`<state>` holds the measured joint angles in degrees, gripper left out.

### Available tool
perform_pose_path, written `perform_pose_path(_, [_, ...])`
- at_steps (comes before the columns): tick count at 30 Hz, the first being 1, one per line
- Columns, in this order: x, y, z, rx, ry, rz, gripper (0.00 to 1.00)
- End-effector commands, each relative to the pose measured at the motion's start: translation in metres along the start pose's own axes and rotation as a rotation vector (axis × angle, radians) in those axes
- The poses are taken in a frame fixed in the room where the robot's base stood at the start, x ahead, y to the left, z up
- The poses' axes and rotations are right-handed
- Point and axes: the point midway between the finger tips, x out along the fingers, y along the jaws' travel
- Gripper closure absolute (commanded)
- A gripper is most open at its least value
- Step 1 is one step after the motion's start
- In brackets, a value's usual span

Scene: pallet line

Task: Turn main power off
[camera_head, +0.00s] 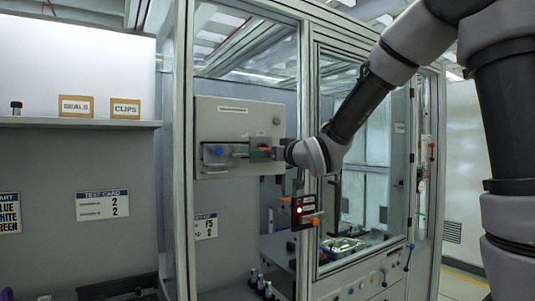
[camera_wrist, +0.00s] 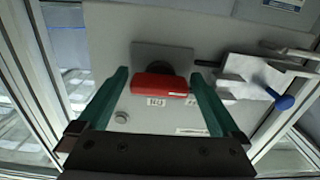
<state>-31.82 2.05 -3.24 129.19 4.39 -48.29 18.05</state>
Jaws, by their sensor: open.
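The red switch handle (camera_wrist: 160,86) lies sideways in the wrist view, on a dark round hub over a grey square plate (camera_wrist: 150,55). My gripper (camera_wrist: 160,76) has its green fingers open, one on each side of the handle; whether they touch it I cannot tell. A small label (camera_wrist: 157,102) sits just below the handle. In the head view my gripper (camera_head: 262,153) is at the front of the grey panel box (camera_head: 238,108) inside the framed cell. The handle is mostly hidden there by my gripper.
A blue knob (camera_wrist: 285,102) on a bright plate is right of the right finger. A black box with a lit red lamp (camera_head: 299,210) and orange-tipped parts hangs below my wrist. Frame posts (camera_head: 184,150) stand close to the arm. A shelf (camera_head: 75,123) is at left.

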Motion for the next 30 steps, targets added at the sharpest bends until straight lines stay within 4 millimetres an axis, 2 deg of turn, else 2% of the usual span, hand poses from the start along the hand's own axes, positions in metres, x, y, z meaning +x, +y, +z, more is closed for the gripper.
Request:
perform_pose_path(9, [-0.059,0.000,-0.001,-0.001,0.003,0.000,0.00])
perform_pose_path(15, [-0.091,0.000,-0.001,-0.001,0.002,0.001,0.00])
perform_pose_path(21, [-0.103,0.000,0.000,-0.002,0.001,0.000,0.00])
perform_pose_path(30, [-0.103,0.000,0.000,-0.001,0.001,0.000,0.00])
